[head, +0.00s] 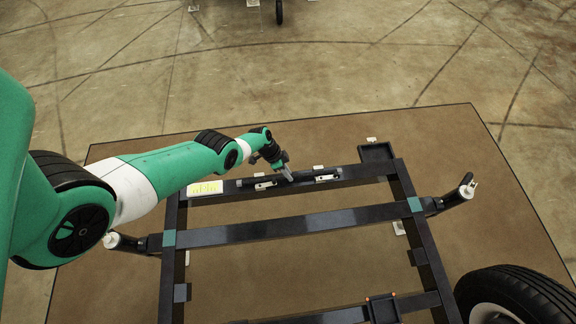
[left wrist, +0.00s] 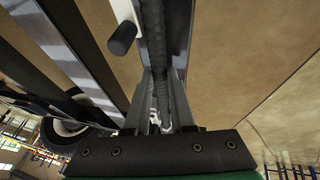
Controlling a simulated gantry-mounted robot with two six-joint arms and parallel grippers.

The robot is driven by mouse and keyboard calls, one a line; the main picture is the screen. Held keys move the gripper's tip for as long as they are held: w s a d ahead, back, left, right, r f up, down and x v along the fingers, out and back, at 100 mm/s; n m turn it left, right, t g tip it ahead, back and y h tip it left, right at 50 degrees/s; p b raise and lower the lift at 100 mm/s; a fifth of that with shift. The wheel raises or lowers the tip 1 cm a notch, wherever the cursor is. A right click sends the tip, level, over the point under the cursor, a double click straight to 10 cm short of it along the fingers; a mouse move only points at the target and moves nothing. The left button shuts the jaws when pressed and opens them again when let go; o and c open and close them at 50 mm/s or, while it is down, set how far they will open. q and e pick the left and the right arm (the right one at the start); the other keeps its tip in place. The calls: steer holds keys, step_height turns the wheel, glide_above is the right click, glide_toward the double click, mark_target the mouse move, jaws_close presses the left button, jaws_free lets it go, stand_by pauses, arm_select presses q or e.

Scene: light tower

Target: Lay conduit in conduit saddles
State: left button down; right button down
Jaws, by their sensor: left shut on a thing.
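My left gripper (head: 288,174) reaches down to the far crossbar of the dark frame, between two white saddles. In the left wrist view its two fingers (left wrist: 162,105) are shut on a dark ribbed conduit (left wrist: 153,45), which runs lengthwise between them. The left saddle (head: 265,185) and the right saddle (head: 327,177) are on the far crossbar. The conduit lies along the line of the saddles in the head view, but it is small and dark there. I cannot tell whether it is seated in them. My right gripper is not in view.
A dark square tray (head: 376,152) sits at the crossbar's right end. A second crossbar (head: 290,222) lies nearer. A wheel (head: 515,297) stands at the lower right. The brown mat (head: 440,150) beyond the frame is clear.

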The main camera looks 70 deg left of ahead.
arm_select(q)
steer(key=shift+f+b, duration=0.3)
steer(key=shift+f, duration=0.1)
steer(key=c, duration=0.7)
jaws_free()
steer(key=p+v, duration=1)
steer(key=v, duration=0.1)
steer(key=shift+r, duration=0.35)
